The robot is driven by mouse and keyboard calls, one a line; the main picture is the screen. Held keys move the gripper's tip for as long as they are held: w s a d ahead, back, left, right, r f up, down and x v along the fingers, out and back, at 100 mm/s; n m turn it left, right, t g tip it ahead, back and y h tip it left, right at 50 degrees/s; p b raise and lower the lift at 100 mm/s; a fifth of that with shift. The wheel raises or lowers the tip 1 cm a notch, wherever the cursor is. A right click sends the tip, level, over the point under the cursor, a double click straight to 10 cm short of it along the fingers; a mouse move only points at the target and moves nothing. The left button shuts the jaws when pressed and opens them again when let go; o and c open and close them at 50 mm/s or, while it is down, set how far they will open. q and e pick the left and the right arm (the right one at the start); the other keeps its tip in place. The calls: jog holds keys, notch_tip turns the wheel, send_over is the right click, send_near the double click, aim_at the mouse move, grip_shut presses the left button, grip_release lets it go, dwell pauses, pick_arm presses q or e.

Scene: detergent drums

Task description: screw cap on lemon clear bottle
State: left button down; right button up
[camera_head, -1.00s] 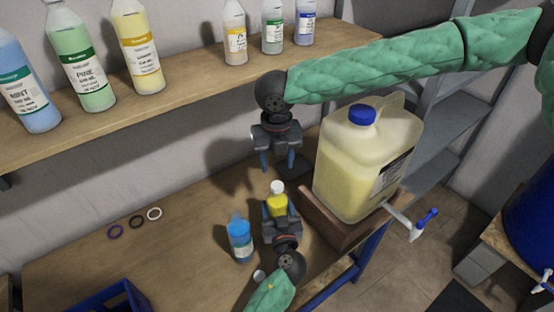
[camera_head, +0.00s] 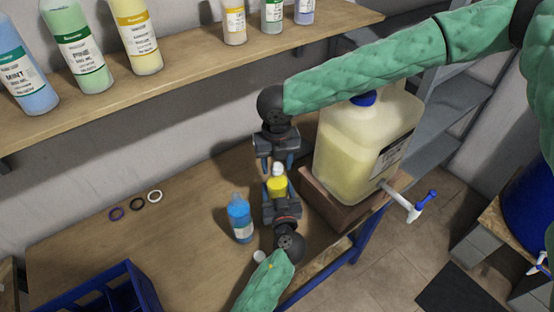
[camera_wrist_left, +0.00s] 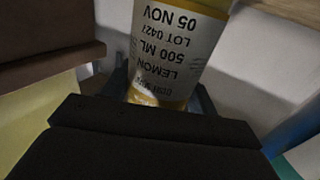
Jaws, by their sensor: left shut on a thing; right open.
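The lemon bottle (camera_head: 278,187) is small, with yellow liquid and a white top; I cannot tell whether that top is a seated cap. My left gripper (camera_head: 279,196) is shut on its body from the near side and holds it about upright. The left wrist view shows its lemon label (camera_wrist_left: 172,50) upside down, between the fingers. My right gripper (camera_head: 277,163) is open and points down, with its fingers at the height of the bottle's top in the picture; contact is unclear. A small white disc, perhaps a cap (camera_head: 259,257), lies on the table beside the left wrist.
A blue bottle (camera_head: 240,220) stands left of the held bottle. A large drum (camera_head: 352,145) with a tap (camera_head: 421,207) sits on a wooden stand at right. Several rings (camera_head: 138,206) lie at left. A blue crate (camera_head: 118,294) is near left. A shelf (camera_head: 190,65) holds bottles behind.

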jog(key=c, duration=1)
jog(key=o, duration=1)
jog(key=shift+o, duration=0.2)
jog(key=shift+r, duration=0.1)
jog(key=shift+r, duration=2.2)
jog(key=o, duration=0.6)
notch_tip(320, 180, up, 12)
